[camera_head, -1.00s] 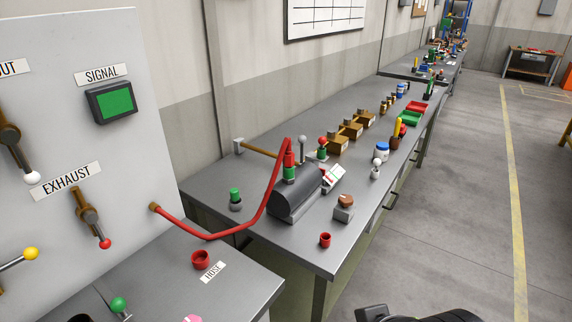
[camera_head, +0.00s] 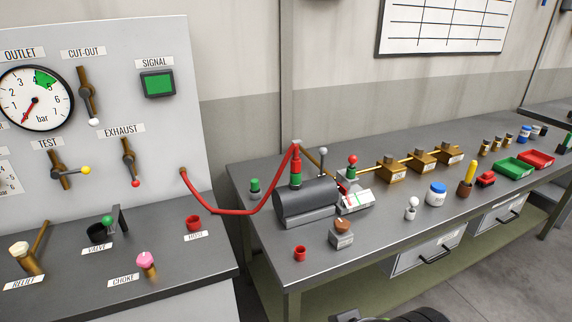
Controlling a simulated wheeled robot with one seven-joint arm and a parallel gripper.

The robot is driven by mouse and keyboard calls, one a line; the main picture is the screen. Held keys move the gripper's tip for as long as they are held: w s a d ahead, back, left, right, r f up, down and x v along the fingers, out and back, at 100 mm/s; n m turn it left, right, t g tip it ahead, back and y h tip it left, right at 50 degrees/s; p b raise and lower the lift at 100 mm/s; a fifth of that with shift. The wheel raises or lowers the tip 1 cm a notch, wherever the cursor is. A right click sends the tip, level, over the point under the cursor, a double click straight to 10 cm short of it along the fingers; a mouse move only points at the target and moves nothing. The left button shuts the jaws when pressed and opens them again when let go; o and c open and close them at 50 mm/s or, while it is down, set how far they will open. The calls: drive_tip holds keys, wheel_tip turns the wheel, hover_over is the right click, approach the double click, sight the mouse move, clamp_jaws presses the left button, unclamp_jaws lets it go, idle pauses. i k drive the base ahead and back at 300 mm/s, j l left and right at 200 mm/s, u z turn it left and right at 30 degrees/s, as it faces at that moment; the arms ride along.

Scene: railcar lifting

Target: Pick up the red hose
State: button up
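The red hose (camera_head: 238,212) hangs in a sagging loop between the control panel and the workbench. Its left end meets a brass fitting (camera_head: 183,171) at the panel's right edge. Its right end rises to the top of an upright red and green piece (camera_head: 296,172) by a dark grey cylinder (camera_head: 306,201). I cannot tell how that end is fastened. A red cup (camera_head: 194,223) stands by a label reading HOSE on the panel's desk. My gripper's fingers are not visible; only a dark part, probably mine, shows at the bottom edge.
The panel (camera_head: 105,142) carries a gauge, levers and a green signal light. Its desk holds knobs and a valve. The workbench (camera_head: 380,255) holds a small red cup (camera_head: 300,253), a brown-topped button (camera_head: 342,228), jars and trays. Open floor lies at the lower right.

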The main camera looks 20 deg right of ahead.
sight(296, 161)
drive_tip(key=i+l+u, duration=0.2)
drive_tip(key=l+u, duration=0.15)
drive_tip(key=l, duration=0.15)
drive_tip(key=i+l+u, duration=0.1)
drive_tip(key=l+u, duration=0.65)
drive_tip(key=l, duration=0.3)
drive_tip(key=i+l+u, duration=0.3)
drive_tip(key=k+l, duration=0.05)
